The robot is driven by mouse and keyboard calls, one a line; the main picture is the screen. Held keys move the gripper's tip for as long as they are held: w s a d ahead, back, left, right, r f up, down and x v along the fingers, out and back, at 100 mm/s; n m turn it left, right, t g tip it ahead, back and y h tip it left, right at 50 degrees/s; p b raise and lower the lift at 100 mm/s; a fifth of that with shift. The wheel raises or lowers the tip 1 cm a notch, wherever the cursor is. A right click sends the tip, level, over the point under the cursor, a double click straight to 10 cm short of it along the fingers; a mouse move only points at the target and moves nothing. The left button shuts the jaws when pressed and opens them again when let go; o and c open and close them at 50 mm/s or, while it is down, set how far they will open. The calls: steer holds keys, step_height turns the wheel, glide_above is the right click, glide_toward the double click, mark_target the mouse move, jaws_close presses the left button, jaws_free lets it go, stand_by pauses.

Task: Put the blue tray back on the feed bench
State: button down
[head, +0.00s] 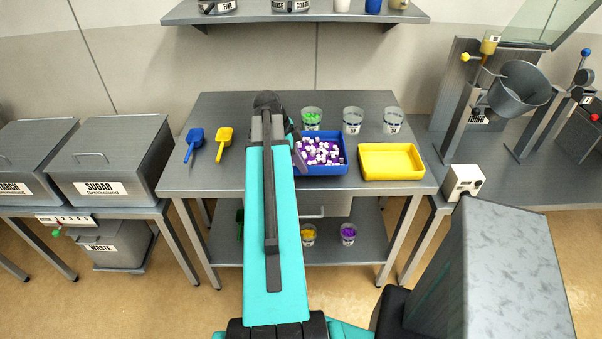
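The blue tray (345,153) sits on a grey metal bench (250,180) in the middle of the head view. It holds many small purple and white pieces. My teal arm reaches forward over the bench, and my gripper (298,158) is at the tray's left side. A dark finger shows against the tray's left edge. The arm hides most of the gripper, so I cannot tell whether it grips the rim. The tray looks level. Which bench is the feed bench is not marked.
A yellow tray (392,175) is right of the blue one. Clear cups (352,121) stand behind. A blue scoop (194,140) and yellow scoop (223,142) lie left. A tilted drum (520,88) and white control box (463,182) are at right. A shelf (295,15) hangs above.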

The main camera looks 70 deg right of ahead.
mark_target(301, 175)
steer(key=shift+f+p, duration=0.5)
steer(key=shift+f, duration=1.3)
steer(key=shift+f, duration=0.1)
steer(key=c, duration=2)
jaws_free()
steer(key=shift+r, duration=0.2)
steer(key=shift+b+v, duration=1.85)
steer(key=shift+v, duration=4.05)
steer(key=shift+w+a, duration=0.1)
